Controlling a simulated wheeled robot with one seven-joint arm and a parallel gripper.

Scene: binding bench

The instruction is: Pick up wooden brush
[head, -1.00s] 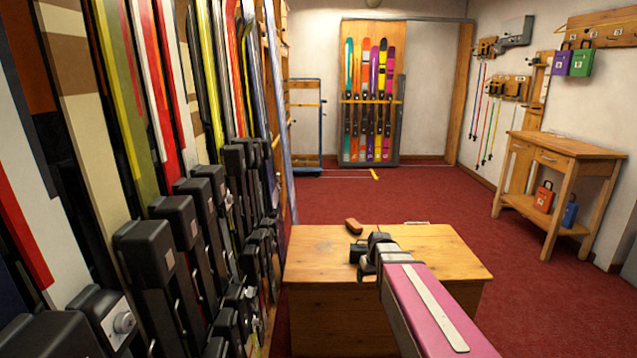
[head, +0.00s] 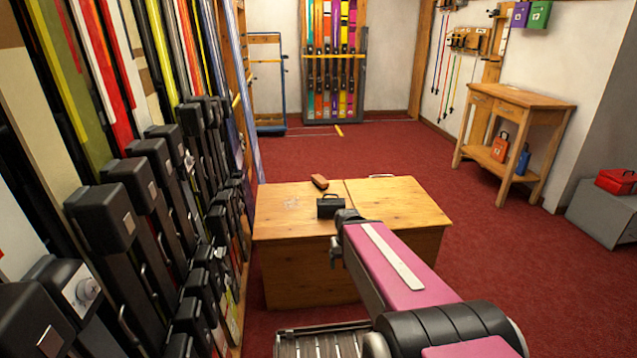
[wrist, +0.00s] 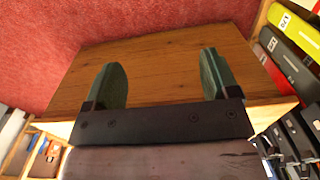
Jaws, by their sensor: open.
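A small reddish-brown block, which looks like the wooden brush (head: 320,182), lies near the back edge of the wooden bench (head: 410,205) in the head view. Its bristles cannot be made out. My gripper (head: 330,198) is the dark shape at the end of my pink arm, in front of the brush in the picture and apart from it. In the wrist view, my gripper (wrist: 163,80) has its two grey-green fingers spread wide, with only bare wood showing between them. The brush does not show in the wrist view.
A rack of upright skis (head: 150,120) with black clamps runs along the left, close to the bench. A thin pale handle-like thing (head: 381,176) sits at the bench's back edge. A wooden side table (head: 520,97) stands at the right. Red carpet (head: 370,155) behind the bench is clear.

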